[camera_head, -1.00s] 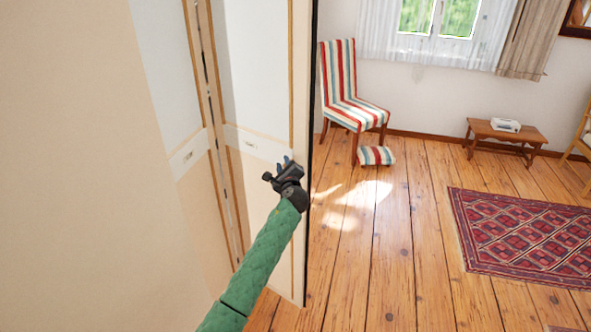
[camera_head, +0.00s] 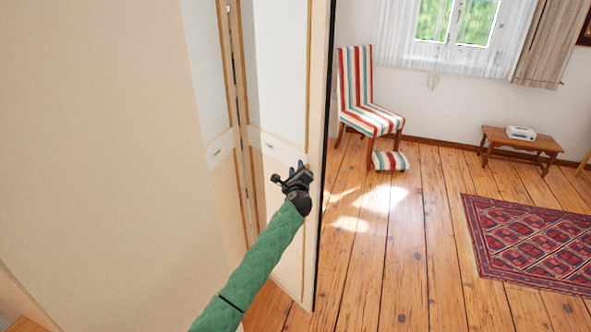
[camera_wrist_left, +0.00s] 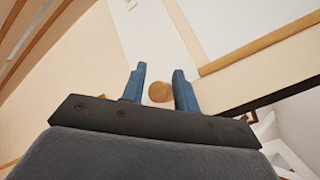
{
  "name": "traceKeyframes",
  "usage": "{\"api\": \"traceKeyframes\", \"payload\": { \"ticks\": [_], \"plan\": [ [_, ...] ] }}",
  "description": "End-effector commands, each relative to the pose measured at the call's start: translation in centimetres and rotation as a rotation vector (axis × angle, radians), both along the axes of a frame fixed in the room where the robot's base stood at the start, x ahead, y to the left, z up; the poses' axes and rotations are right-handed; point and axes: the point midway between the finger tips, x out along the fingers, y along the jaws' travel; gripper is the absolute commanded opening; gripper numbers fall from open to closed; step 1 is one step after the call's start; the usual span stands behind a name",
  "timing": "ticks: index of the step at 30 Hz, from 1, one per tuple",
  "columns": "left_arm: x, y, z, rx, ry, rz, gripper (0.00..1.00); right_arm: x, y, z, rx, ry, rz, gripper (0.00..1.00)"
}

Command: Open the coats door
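A tall cream door panel with a white upper field and wooden trim (camera_head: 281,75) stands left of centre in the head view. It bears a small label (camera_head: 270,147), too small to read. My left gripper (camera_head: 299,168) is at the panel's right side, at about label height. In the left wrist view a round wooden knob (camera_wrist_left: 159,92) shows between the two blue fingers of the left gripper (camera_wrist_left: 158,85). The fingers are apart, with a gap on each side of the knob. How deep the knob sits between them is unclear. My right gripper is not in view.
A second labelled panel (camera_head: 208,80) adjoins on the left, beside a broad plain beige surface (camera_head: 110,130). To the right is open plank floor (camera_head: 400,240) with a striped chair (camera_head: 370,118), a striped footstool (camera_head: 390,161), a low wooden table (camera_head: 523,141) and a red rug (camera_head: 530,240).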

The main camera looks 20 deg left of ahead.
Motion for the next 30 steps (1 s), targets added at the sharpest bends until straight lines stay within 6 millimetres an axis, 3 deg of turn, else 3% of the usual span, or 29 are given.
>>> {"api": "traceKeyframes", "payload": {
  "ticks": [1,3,8,15,20,23,26,30],
  "plan": [
    [-0.2,-0.8,-1.8,-0.003,0.02,-0.009,0.36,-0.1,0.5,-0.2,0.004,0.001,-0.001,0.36],
    [-0.2,-0.8,-1.8,-0.003,0.02,-0.009,0.45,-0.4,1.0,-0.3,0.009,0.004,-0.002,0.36],
    [-0.2,-0.8,-1.7,-0.002,0.019,-0.009,0.45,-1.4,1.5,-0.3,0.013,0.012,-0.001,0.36],
    [-0.2,-0.7,-1.5,-0.002,0.017,-0.008,0.45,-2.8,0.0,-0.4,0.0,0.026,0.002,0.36],
    [-0.6,-0.8,-1.5,-0.001,0.016,-0.008,0.45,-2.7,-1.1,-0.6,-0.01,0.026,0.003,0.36],
    [-1.5,-1.1,-1.7,0.0,0.015,-0.009,0.45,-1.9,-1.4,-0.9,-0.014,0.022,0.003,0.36],
    [-2.9,-1.7,-1.7,-0.002,0.013,-0.009,0.45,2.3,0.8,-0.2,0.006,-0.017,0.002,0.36],
    [-4.9,-2.4,-1.3,0.0,0.009,-0.008,0.45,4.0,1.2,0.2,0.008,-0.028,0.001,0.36]
  ]
}}
